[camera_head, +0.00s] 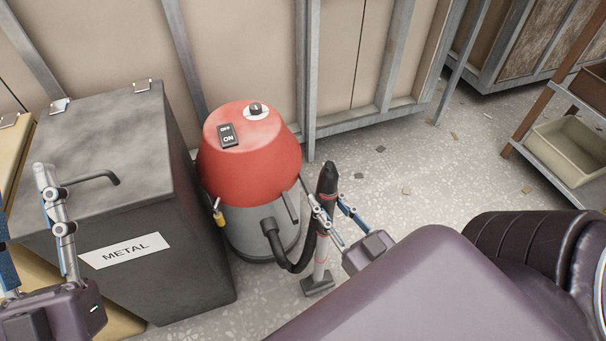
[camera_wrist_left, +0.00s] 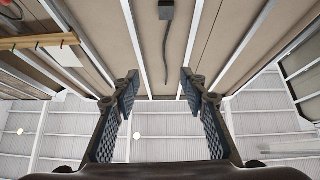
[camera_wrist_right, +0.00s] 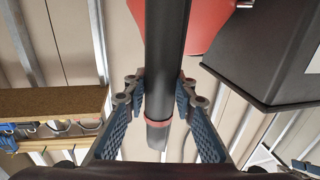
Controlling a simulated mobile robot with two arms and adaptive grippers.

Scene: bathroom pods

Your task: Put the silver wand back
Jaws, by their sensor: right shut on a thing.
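The silver wand (camera_head: 321,251) stands nearly upright beside the vacuum cleaner (camera_head: 250,165), with a black upper part, a red ring and a flat floor nozzle (camera_head: 317,285) at its foot. In the right wrist view the wand's black section (camera_wrist_right: 167,60) runs between the right fingers. A black hose (camera_head: 301,258) joins the vacuum's grey base and hangs near the wand. My left gripper (camera_wrist_left: 156,88) is open and empty; it also shows at the left edge of the head view.
A dark bin labelled METAL (camera_head: 125,200) stands left of the vacuum, close against it. A panelled wall (camera_head: 255,50) is behind. A shelf with a beige tray (camera_head: 570,148) stands at the right. The speckled floor (camera_head: 415,160) between is mostly clear.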

